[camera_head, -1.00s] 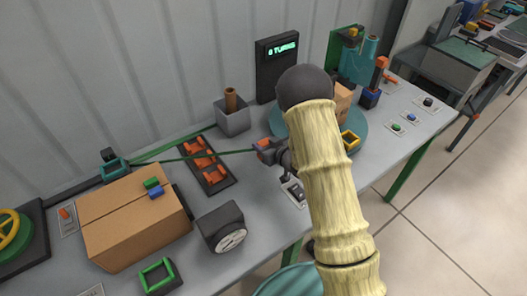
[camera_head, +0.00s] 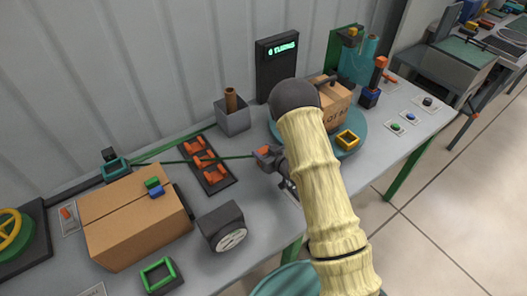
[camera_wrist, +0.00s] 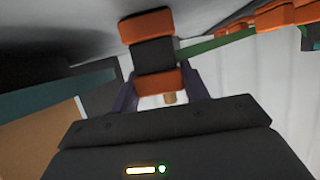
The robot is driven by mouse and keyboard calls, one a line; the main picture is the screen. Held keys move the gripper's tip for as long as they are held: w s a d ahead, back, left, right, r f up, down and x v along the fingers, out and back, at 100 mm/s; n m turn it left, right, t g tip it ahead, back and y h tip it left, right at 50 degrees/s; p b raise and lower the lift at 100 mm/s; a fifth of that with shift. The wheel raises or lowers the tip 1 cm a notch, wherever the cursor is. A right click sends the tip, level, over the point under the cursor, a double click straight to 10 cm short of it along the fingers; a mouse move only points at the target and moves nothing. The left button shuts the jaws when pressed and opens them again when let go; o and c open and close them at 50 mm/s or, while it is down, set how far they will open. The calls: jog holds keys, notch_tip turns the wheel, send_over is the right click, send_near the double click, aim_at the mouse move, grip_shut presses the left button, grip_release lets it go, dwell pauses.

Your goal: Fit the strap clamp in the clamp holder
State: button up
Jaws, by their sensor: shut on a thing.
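My gripper (camera_head: 274,160) is shut on the strap clamp (camera_head: 265,152), a small orange and black block, above the front part of the bench. In the wrist view the strap clamp (camera_wrist: 153,52) sits between my two fingers. A green strap (camera_head: 228,157) runs left from the clamp, over the dark rack, to a teal strap outlet by the wall. The dark rack (camera_head: 222,184) with orange pieces, which looks like the clamp holder, lies left of my gripper and apart from it. My arm hides part of the bench to the right.
A turntable (camera_head: 354,122) bears a cardboard box (camera_head: 336,115) behind my arm. A grey cup (camera_head: 233,119) and a dark display (camera_head: 276,76) stand at the back. A larger carton (camera_head: 133,222) and a dark gauge (camera_head: 222,228) stand to the left.

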jog(key=o, duration=0.6)
jog(key=shift+f, duration=0.15)
jog(key=o, duration=0.5)
jog(key=shift+c, duration=0.2)
jog(key=shift+d, duration=0.15)
jog(key=shift+r, duration=0.25)
jog(key=shift+s+d, duration=0.15)
jog(key=shift+s, duration=0.15)
jog(key=b+v, duration=0.3)
jog(key=v, duration=0.8)
jog(key=shift+s, duration=0.15)
jog(key=shift+r, duration=0.1)
